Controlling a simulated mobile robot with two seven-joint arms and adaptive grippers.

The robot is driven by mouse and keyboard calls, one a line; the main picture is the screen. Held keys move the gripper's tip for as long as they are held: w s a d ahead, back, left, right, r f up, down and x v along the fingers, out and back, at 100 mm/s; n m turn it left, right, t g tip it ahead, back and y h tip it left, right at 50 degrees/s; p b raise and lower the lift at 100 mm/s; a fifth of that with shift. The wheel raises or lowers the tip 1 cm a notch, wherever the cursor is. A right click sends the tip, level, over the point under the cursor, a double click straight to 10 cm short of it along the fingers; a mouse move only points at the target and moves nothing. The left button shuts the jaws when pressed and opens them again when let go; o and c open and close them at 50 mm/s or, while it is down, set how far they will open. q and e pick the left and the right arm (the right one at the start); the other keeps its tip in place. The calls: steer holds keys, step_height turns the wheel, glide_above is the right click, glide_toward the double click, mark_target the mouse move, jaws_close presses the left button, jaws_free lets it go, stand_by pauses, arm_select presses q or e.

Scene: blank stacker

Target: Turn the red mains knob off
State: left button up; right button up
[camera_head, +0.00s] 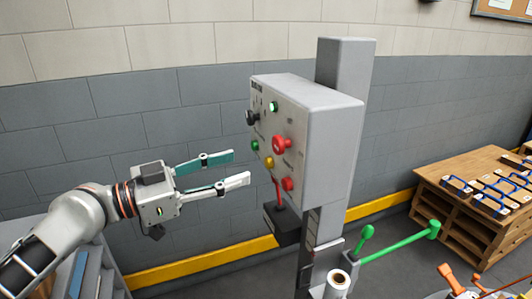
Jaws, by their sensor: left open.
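A grey control box (325,125) is mounted on a grey post, its panel facing left. A large red knob (282,146) sits near the middle of the panel; I take it for the mains knob. Its turned position is too small to tell. A black knob (251,117) is at the panel's left edge, and a smaller red button (287,184) is low on it. My left gripper (241,167) is open and empty, left of the panel. Its fingers point right towards the panel's lower half, and appear apart from it. My right gripper is not in view.
Green buttons (273,106) and a yellow one (268,162) lie near the red knob. A red-stemmed part (278,190) rises from a black box below. Green handles (400,242) stick out right of the post.

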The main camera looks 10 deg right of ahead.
mark_target(275, 144)
arm_select(q)
steer(key=d+r, duration=0.1)
steer(key=d, duration=0.1)
steer(key=d+r+m+g, duration=0.1)
steer(key=d+r, duration=0.1)
steer(key=d+r+g, duration=0.1)
steer(key=d, duration=0.1)
steer(key=shift+s+d+r+m, duration=0.2)
steer(key=shift+s+r+m, duration=0.05)
steer(key=shift+r+m, duration=0.15)
steer(key=shift+x, duration=0.8)
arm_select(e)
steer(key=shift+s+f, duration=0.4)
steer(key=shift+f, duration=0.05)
arm_select(q)
steer(key=shift+a+f, duration=0.1)
steer(key=shift+f, duration=0.05)
steer(key=c, duration=1.1)
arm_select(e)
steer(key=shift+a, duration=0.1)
